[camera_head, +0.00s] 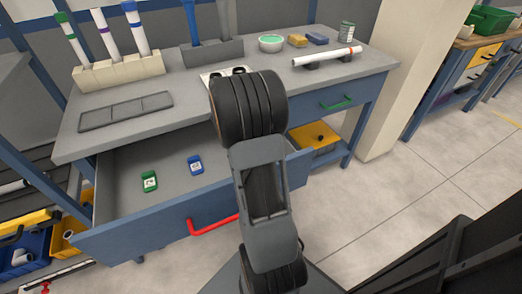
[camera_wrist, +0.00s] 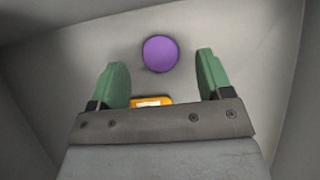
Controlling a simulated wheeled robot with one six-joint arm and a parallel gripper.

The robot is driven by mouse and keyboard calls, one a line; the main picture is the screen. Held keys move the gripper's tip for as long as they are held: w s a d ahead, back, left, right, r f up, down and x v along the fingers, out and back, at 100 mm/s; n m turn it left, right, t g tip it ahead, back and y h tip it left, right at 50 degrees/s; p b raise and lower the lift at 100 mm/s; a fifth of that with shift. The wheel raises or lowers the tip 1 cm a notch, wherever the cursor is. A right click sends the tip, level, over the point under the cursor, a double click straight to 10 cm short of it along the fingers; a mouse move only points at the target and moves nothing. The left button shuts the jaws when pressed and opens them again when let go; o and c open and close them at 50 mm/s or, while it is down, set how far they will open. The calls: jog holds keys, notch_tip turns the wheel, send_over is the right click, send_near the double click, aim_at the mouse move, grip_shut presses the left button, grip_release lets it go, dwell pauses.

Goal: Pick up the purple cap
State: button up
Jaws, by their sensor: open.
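The purple cap (camera_wrist: 160,54) is a round disc on a grey surface with grey walls around it, in the wrist view. My gripper (camera_wrist: 160,66) is open, with one green finger to the left of the cap and one to the right. Both fingers are apart from the cap. The cap sits near the line between the fingertips, slightly toward the far side. In the head view I do not see the cap or my gripper; my arm blocks part of the open drawer (camera_head: 120,165).
An orange item (camera_wrist: 152,102) with a white label lies partly behind my gripper's palm. The drawer also holds a green item (camera_head: 149,181) and a blue item (camera_head: 195,165). A red handle (camera_head: 213,223) is on its front. The workbench top (camera_head: 190,98) is above.

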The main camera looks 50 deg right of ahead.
jog(key=x, duration=0.3)
jog(key=shift+b, duration=0.4)
jog(key=c, duration=1)
jog(key=shift+r, duration=0.1)
jog(key=shift+r, duration=0.1)
